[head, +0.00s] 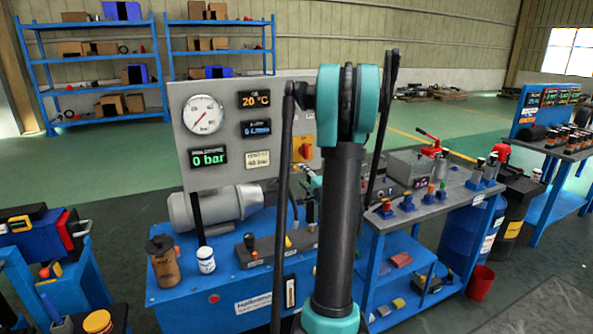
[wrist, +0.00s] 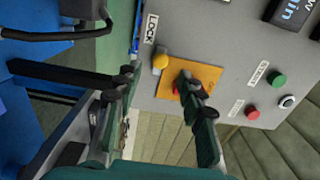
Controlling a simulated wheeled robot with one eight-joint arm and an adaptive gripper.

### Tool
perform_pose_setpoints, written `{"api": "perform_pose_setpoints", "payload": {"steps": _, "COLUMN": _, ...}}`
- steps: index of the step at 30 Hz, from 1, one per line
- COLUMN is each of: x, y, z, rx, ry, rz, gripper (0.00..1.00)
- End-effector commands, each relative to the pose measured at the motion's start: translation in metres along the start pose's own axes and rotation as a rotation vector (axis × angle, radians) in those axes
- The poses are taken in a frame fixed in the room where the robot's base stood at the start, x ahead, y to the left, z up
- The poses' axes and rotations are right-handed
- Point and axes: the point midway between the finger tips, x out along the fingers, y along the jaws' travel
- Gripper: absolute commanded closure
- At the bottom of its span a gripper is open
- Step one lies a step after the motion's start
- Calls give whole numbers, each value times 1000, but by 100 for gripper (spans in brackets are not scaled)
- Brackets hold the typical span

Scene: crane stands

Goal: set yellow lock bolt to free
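The yellow lock bolt (wrist: 160,61) shows as a round knob on the grey panel in the wrist view, next to the label LOCK (wrist: 151,28). It sits beside an orange plate with a red switch (wrist: 178,90), which my right-hand finger partly covers. My gripper (wrist: 157,81) is open, its two dark green fingers well apart and nothing between them. The bolt appears between and just beyond the fingertips; I see no contact.
Green (wrist: 279,80) and red (wrist: 252,112) buttons and a key-like switch (wrist: 287,102) are on the same panel. A gauge (head: 204,114) and displays fill its left side. A blue bench with a grey motor (head: 218,206) stands below; a tool bench (head: 440,200) stands right.

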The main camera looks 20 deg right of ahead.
Motion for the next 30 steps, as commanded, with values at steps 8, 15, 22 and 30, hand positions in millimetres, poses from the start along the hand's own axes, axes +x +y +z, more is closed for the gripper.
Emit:
{"api": "perform_pose_setpoints", "payload": {"steps": 8, "x": 49, "y": 0, "z": 1, "rx": 0, "ry": -2, "rz": 0, "gripper": 61}}
{"api": "perform_pose_setpoints", "payload": {"steps": 15, "x": 67, "y": 0, "z": 1, "rx": 0, "ry": -1, "rz": 0, "gripper": 61}}
{"api": "perform_pose_setpoints", "payload": {"steps": 22, "x": 69, "y": 0, "z": 0, "rx": 0, "ry": -1, "rz": 0, "gripper": 61}}
{"api": "perform_pose_setpoints", "payload": {"steps": 30, "x": 69, "y": 0, "z": 0, "rx": 0, "ry": -1, "rz": 0, "gripper": 85}}
